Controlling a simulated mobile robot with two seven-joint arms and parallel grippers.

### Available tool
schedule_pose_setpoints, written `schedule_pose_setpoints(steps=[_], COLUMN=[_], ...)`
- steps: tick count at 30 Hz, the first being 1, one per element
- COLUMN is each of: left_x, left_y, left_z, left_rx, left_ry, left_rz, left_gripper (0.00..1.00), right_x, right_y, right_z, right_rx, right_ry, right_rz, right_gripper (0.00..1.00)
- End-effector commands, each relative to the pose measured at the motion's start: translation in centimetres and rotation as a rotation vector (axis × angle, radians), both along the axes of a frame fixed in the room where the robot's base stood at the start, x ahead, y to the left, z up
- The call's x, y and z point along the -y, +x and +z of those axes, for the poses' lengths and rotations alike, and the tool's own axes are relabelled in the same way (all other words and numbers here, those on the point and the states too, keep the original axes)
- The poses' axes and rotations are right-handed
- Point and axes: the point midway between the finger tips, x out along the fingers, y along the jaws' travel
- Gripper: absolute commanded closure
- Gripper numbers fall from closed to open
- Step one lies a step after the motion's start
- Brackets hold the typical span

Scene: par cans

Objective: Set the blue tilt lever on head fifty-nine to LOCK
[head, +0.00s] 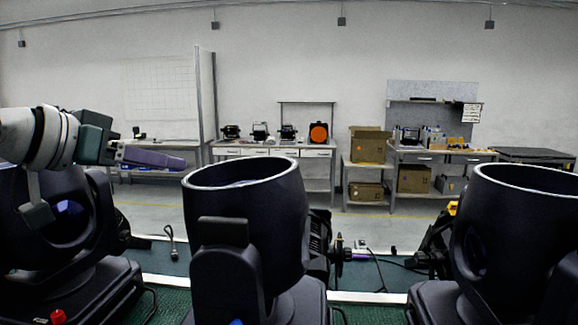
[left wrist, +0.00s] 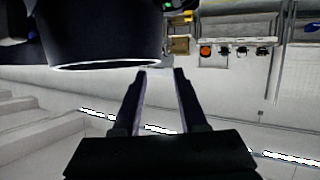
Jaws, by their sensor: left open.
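Several black moving heads stand close to me, with no number readable on any. The middle head (head: 247,215) points its open rim upward; a small blue patch (head: 236,322) shows low on it at the bottom edge, possibly a lever, its setting unreadable. The left head (head: 60,220) shows a blue glint on its side and a red knob (head: 58,316) on its base. My left gripper (head: 152,157) is open and empty, in the air above and between these two heads. In the left wrist view its two fingers (left wrist: 160,72) stand apart, near a black head's rim (left wrist: 105,65). My right gripper is out of view.
The right head (head: 520,230) stands at the right edge. Cables and connectors (head: 355,252) lie between the middle and right heads. Behind are workbenches (head: 270,150) with gear and cardboard boxes (head: 368,145). Free air lies above the heads.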

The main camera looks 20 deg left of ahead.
Motion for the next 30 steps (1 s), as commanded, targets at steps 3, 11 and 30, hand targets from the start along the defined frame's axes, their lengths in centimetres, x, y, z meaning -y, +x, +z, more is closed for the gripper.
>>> schedule_pose_setpoints(steps=[3,11,30], left_x=[0.4,1.4,1.7], left_y=[1.7,5.3,7.3], left_z=[-0.3,-2.0,-3.1], left_rx=[0.003,0.002,-0.001], left_ry=[-0.006,0.000,0.002], left_rz=[0.000,-0.005,-0.005], left_gripper=[0.58,0.58,0.64], right_x=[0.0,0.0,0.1], right_y=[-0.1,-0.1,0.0], right_z=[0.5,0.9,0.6], right_rx=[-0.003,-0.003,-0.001], right_ry=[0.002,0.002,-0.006], right_rz=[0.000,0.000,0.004], right_gripper=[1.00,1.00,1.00])
